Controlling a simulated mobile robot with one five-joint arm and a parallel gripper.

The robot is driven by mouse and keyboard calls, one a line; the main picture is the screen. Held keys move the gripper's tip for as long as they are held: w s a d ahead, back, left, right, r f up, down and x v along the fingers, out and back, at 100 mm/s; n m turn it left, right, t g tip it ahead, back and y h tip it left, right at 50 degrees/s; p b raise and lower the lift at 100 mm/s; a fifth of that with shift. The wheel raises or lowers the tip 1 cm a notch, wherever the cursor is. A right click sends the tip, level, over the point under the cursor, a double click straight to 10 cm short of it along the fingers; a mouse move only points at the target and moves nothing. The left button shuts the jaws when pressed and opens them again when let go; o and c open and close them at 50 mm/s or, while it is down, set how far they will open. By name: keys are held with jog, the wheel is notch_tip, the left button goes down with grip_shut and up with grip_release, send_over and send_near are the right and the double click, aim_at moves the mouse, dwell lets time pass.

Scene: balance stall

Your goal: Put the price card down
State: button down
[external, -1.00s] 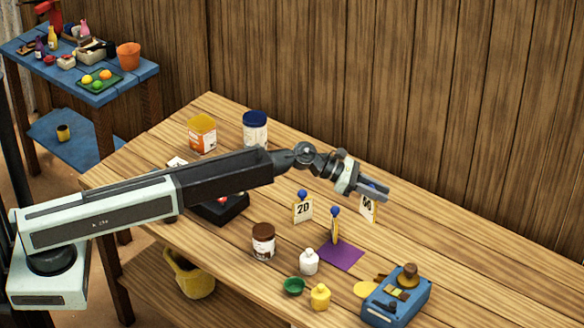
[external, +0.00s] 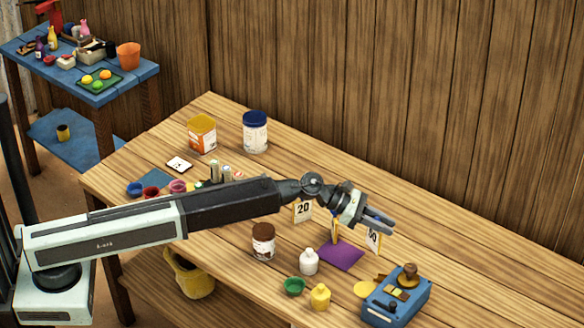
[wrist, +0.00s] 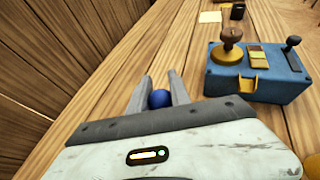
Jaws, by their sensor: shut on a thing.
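The price card (external: 373,239) is white with dark digits that look like 60, partly hidden by my gripper. My gripper (external: 380,222) is shut on its blue knob; in the wrist view the knob (wrist: 159,98) sits between the two fingers. The card hangs upright below the fingers, just right of the purple mat (external: 342,256). I cannot tell whether its lower edge touches the table. A second card marked 20 (external: 303,212) stands behind the mat, partly covered by my arm. A third card (external: 335,233) stands nearly edge-on at the mat's back edge.
A blue box with a brown-knobbed stamp (external: 398,296) stands at the front right.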

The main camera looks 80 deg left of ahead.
notch_tip(320, 180, down, 4)
jog(key=b, duration=0.2)
jog(key=shift+r+b, duration=0.2)
jog(key=shift+b, duration=0.1)
jog(key=c, duration=1.2)
grip_release()
jog(key=p+v, duration=0.5)
jog(key=v, duration=0.7)
jog(key=shift+r, duration=0.2)
